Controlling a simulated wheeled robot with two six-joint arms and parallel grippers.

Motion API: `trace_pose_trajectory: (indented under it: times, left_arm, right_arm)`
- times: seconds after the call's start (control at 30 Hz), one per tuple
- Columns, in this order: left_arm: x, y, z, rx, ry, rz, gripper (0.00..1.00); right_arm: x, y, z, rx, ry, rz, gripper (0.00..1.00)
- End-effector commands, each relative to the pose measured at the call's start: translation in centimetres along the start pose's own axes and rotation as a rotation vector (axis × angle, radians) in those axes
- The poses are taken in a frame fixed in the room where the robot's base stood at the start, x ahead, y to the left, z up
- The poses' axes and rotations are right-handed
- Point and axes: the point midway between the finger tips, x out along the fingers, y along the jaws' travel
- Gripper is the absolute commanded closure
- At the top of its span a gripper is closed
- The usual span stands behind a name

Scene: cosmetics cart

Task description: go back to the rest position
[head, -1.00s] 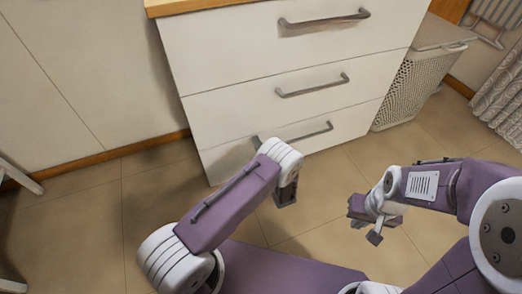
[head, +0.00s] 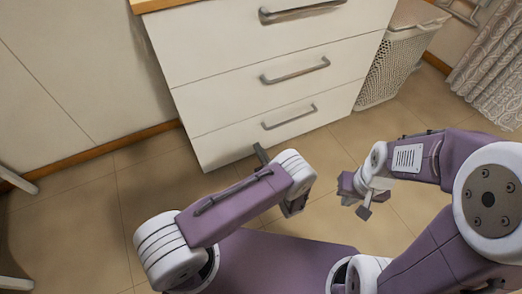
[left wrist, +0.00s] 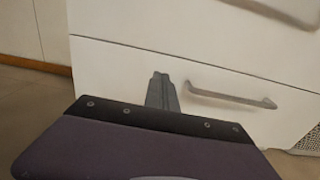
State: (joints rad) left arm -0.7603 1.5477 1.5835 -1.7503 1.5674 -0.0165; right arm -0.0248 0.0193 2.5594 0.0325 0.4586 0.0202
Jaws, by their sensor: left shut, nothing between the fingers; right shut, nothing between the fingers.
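My left gripper (head: 261,154) is shut and empty, its dark grey fingers pointing toward the lowest drawer of the white cabinet. The rest of it is hidden behind my purple and white left arm. In the left wrist view its shut fingers (left wrist: 161,92) stand up in front of the white drawer front, left of a handle. I cannot tell whether they touch the front. My right gripper (head: 364,211) is shut and empty, over the tiled floor at the right, with its arm folded.
The white cabinet (head: 240,55) has three closed drawers with grey handles (head: 290,117). A woven hamper (head: 390,68) stands right of it, and a patterned curtain (head: 495,75) hangs far right. Chair legs (head: 18,180) show at the left edge. Tiled floor (head: 90,220) is open between.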

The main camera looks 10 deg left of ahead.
Motion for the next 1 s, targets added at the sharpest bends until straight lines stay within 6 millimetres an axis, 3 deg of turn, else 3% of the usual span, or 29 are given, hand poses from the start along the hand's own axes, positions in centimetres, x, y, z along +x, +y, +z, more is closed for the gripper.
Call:
trace_pose_trajectory:
  times: [0.2, 0.57, 0.67, 0.77, 0.8, 0.87, 0.9, 1.0]
  left_arm:
    - [-2.1, 0.0, 0.0, 0.001, 0.000, -0.001, 1.00]
    - [-1.7, 0.4, 0.1, 0.001, 0.000, 0.014, 1.00]
    - [0.8, 0.5, 3.6, -0.073, -0.011, 0.084, 1.00]
    - [4.9, 1.2, 11.0, -0.208, -0.043, 0.198, 1.00]
    - [6.5, 2.9, 14.1, -0.258, -0.055, 0.272, 1.00]
    - [8.2, 6.5, 18.3, -0.332, -0.052, 0.409, 1.00]
    - [8.9, 9.5, 20.6, -0.389, -0.033, 0.516, 1.00]
    - [8.2, 17.6, 24.5, -0.558, 0.055, 0.801, 1.00]
  right_arm:
    - [-0.8, 0.0, -0.1, 0.000, -0.001, 0.000, 1.00]
    - [-0.9, 0.0, -0.1, 0.000, -0.001, 0.000, 1.00]
    - [-1.8, 0.0, -0.2, 0.000, -0.001, 0.000, 1.00]
    - [-2.9, -0.1, -0.3, 0.000, 0.000, 0.000, 1.00]
    - [-3.4, -0.1, -0.3, 0.000, 0.000, 0.000, 1.00]
    - [-4.0, -0.1, -0.4, 0.000, 0.000, 0.000, 1.00]
    - [-4.4, -0.1, -0.4, 0.000, 0.000, 0.000, 1.00]
    - [-5.5, -0.1, -0.6, 0.000, -0.001, 0.000, 1.00]
